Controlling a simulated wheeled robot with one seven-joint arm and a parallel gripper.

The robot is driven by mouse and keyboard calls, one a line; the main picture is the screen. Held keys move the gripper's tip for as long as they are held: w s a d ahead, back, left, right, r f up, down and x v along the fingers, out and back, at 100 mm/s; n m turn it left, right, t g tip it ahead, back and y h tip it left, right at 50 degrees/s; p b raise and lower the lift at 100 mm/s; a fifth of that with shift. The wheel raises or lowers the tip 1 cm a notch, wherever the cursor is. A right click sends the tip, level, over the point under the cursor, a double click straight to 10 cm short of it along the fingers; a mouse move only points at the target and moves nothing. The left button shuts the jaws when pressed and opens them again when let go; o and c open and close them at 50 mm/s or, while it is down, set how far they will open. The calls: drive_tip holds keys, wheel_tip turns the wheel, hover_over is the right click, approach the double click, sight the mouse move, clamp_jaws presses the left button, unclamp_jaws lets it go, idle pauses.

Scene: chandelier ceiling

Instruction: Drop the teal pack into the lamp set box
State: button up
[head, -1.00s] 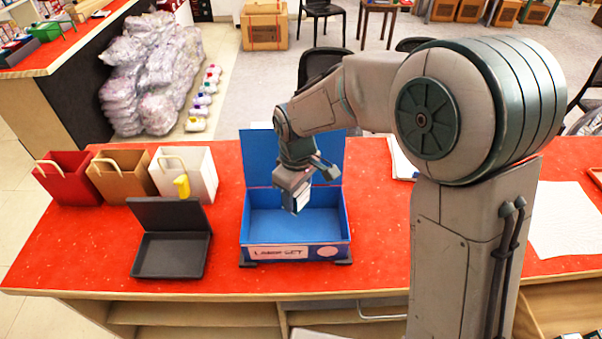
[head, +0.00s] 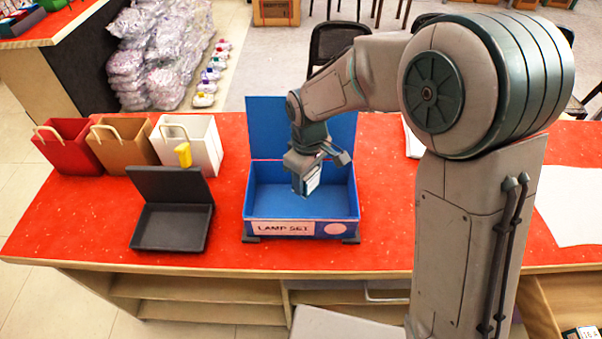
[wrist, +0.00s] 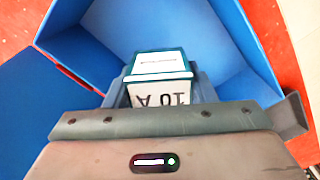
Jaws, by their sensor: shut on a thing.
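The lamp set box (head: 283,229) is a blue open box with its lid raised at the back and a "LAMP SET" label on its front. It stands on the red counter. My gripper (head: 305,184) points down over the inside of the box. It is shut on the teal pack (head: 307,183), a small white-faced pack with teal edges. In the wrist view, the pack (wrist: 160,75) shows "10 A" lettering between the fingers, with the blue box walls (wrist: 240,40) around it. Whether the pack touches the box floor I cannot tell.
A black open case (head: 170,228) stands left of the box. Red, brown and white paper bags (head: 190,145) stand behind it, with a yellow item on the white one. White paper (head: 572,205) lies at the right. The counter (head: 90,235) is clear at the front left.

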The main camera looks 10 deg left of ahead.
drive_tip(key=o, duration=1.1)
wheel_tip(320, 180, up, 14)
drive_tip(key=shift+f, duration=0.1)
